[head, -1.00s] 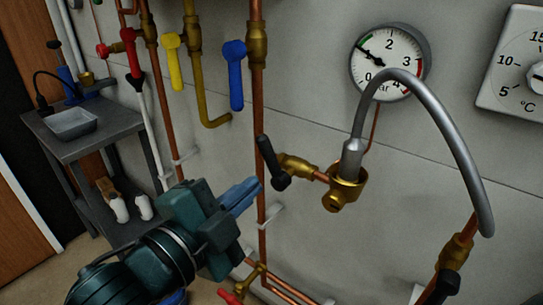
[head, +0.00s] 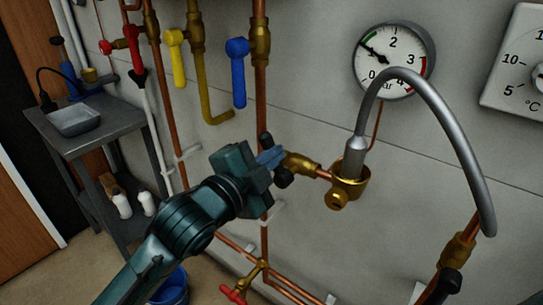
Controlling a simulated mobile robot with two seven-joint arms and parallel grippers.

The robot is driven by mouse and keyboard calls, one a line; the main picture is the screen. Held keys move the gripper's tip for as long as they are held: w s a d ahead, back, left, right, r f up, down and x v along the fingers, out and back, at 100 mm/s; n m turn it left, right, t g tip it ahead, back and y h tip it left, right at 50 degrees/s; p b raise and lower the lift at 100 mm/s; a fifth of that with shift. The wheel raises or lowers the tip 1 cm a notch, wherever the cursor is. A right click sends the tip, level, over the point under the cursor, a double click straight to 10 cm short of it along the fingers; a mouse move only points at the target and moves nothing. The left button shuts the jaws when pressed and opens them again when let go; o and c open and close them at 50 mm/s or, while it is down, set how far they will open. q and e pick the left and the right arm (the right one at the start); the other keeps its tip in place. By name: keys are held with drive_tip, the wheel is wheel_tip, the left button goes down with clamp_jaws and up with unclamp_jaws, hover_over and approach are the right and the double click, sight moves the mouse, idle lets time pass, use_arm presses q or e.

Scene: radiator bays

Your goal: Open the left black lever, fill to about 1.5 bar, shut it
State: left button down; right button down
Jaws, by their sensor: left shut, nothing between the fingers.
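The left black lever (head: 283,178) sits on a brass valve left of the hose fitting. Its upper end shows above my fingers, its middle is hidden behind them, and it stands crosswise to the pipe. My left gripper (head: 271,158) is shut and empty, its blue fingertips in front of or against the lever; contact is unclear. The pressure gauge (head: 394,60) has its needle pointing up-left, near 1, by the green arc. The grey filling hose (head: 440,115) arches from the left fitting to the right valve, whose black lever (head: 450,283) shows at the bottom. My right gripper is out of view.
Yellow (head: 177,65) and blue (head: 238,72) levers hang on pipes up left. A red valve handle (head: 233,294) is low in the middle, beside a blue bucket (head: 172,288). A grey cart (head: 95,137) stands left. A temperature dial (head: 515,60) is up right.

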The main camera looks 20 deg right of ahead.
use_arm(q)
drive_tip(key=n+p, duration=0.1)
drive_tip(key=w+n+p, duration=0.1)
drive_tip(key=p, duration=0.1)
drive_tip(key=a+n+p, duration=0.1)
drive_tip(key=shift+w+a+r, duration=0.1)
drive_tip(key=shift+w+r, duration=0.05)
drive_tip(key=shift+w, duration=0.1)
drive_tip(key=shift+w+a+f+n+p, duration=0.2)
drive_tip(key=shift+f+n+p, duration=0.15)
drive_tip(key=shift+n, duration=0.15)
drive_tip(key=shift+w+a+f+n+p, duration=0.1)
drive_tip(key=shift+w+f+n+p, duration=0.2)
drive_tip(key=shift+n, duration=0.2)
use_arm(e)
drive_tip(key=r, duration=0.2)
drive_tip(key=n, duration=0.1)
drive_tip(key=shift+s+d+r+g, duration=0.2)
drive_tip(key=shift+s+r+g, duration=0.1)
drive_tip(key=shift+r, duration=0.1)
use_arm(q)
drive_tip(key=shift+s, duration=0.1)
